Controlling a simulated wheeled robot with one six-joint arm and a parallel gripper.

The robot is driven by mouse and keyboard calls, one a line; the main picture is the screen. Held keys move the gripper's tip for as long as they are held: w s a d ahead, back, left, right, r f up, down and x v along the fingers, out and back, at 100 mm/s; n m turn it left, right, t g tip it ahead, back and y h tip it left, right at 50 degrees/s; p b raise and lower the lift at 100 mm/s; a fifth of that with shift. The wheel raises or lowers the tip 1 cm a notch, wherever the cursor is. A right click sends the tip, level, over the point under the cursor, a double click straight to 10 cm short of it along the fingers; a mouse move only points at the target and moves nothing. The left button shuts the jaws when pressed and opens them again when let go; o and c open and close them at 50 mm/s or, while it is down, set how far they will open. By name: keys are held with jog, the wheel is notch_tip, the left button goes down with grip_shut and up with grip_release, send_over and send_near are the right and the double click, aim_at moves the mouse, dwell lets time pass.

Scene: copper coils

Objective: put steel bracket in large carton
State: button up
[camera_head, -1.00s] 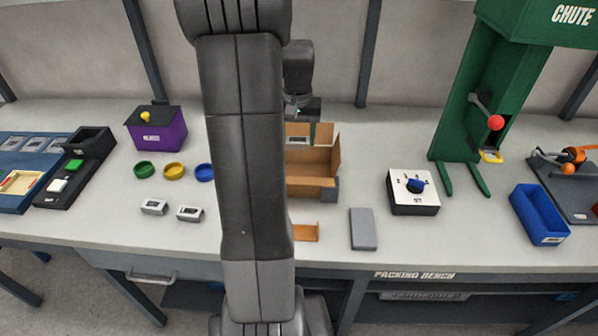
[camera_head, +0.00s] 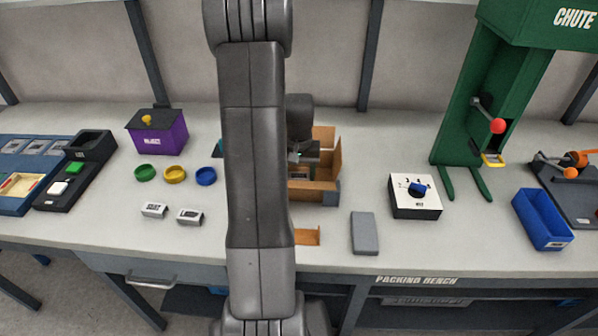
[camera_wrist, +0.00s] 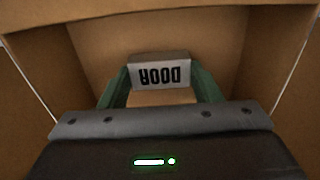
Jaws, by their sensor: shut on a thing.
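The large carton (camera_head: 326,187) is an open brown cardboard box on the bench, partly hidden behind my arm in the head view. In the wrist view its brown walls (camera_wrist: 255,45) surround my gripper (camera_wrist: 160,88). My gripper is shut on a small grey piece, taken as the steel bracket (camera_wrist: 159,72), with DOOR lettered upside down on it. The green fingers lie on either side of it. The bracket is inside the carton's walls; whether it touches the floor cannot be told. In the head view my gripper is mostly hidden by my arm.
A grey flat block (camera_head: 364,233) and a white dial box (camera_head: 414,197) stand right of the carton. Two small grey-white parts (camera_head: 189,217), coloured rings (camera_head: 175,175) and a purple reject bin (camera_head: 160,136) lie left. A blue bin (camera_head: 541,218) is far right.

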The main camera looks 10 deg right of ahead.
aim_at(299, 176)
jog(key=shift+f, duration=0.15)
jog(key=o, duration=1)
notch_tip(299, 176, up, 12)
jog(key=shift+r, duration=0.2)
